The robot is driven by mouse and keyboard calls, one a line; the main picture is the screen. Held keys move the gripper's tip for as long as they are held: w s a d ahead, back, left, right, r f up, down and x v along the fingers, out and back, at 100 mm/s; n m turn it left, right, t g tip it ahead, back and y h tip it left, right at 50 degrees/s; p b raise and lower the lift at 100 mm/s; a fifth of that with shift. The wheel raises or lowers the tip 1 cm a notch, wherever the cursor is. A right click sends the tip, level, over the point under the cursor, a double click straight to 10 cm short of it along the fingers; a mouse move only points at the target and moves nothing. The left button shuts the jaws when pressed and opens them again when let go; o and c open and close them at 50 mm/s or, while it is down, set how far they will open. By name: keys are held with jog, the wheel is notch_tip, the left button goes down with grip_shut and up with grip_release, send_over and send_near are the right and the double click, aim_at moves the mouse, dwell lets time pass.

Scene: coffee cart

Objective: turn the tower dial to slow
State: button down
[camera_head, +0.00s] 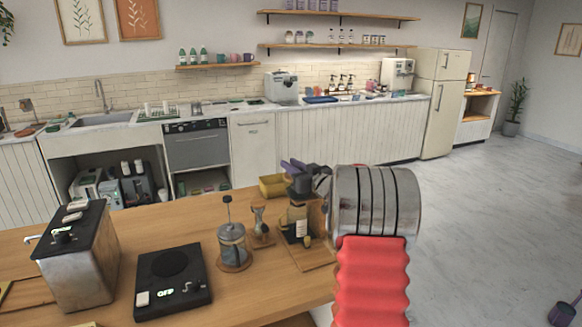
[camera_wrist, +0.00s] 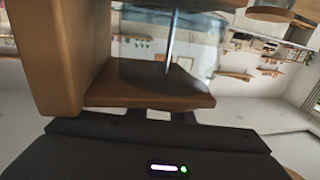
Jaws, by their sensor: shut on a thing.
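The wooden drip tower (camera_head: 317,216) stands on the counter in the head view, on a flat wooden base (camera_head: 312,258). My gripper (camera_head: 294,172) is at its upper part, its dark fingers shut on a small part there, taken to be the tower dial. The dial and its marks are hidden, so its setting cannot be read. In the wrist view the tower's wooden shelf (camera_wrist: 150,98) and upright fill the upper left, with clear glass above the shelf. My gripper's dark body (camera_wrist: 110,145) lies across the bottom, close to the shelf.
A glass press (camera_head: 231,245), an hourglass-shaped brewer (camera_head: 259,222) and a yellow box (camera_head: 272,187) stand close left of the tower. A black scale (camera_head: 172,282) and a metal box-shaped machine (camera_head: 78,265) are further left. Open floor lies right of the counter.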

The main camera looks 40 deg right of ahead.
aim_at(300, 168)
jog(key=shift+d+m+h, duration=0.1)
jog(key=shift+m+h, duration=0.5)
jog(key=shift+h, duration=0.4)
jog(key=shift+d+m+g+h, duration=0.25)
jog(key=shift+m+g+h, duration=0.25)
jog(key=shift+m+h, duration=0.5)
jog(key=shift+s+d+m+g+h, duration=0.15)
jog(key=shift+m+g+h, duration=0.35)
jog(key=shift+h, duration=0.35)
jog(key=shift+s+d+m+g+h, duration=0.1)
jog(key=shift+d+m+g+h, duration=0.1)
jog(key=shift+m+g+h, duration=0.45)
jog(key=shift+s+d+m+g+h, duration=0.15)
jog(key=shift+m+h, duration=0.2)
jog(key=shift+h, duration=0.65)
jog(key=shift+s+d+m+g+h, duration=0.2)
jog(key=shift+m+g+h, duration=0.65)
jog(key=shift+g, duration=0.2)
jog(key=shift+s+d+m+g+h, duration=0.15)
jog(key=shift+m+g+h, duration=0.75)
jog(key=shift+g, duration=0.1)
jog(key=shift+s+d+m+g+h, duration=0.2)
jog(key=shift+m+g+h, duration=0.65)
jog(key=shift+g, duration=0.5)
jog(key=c, duration=1.6)
grip_release()
jog(key=shift+s+d, duration=0.15)
jog(key=shift+o, duration=0.2)
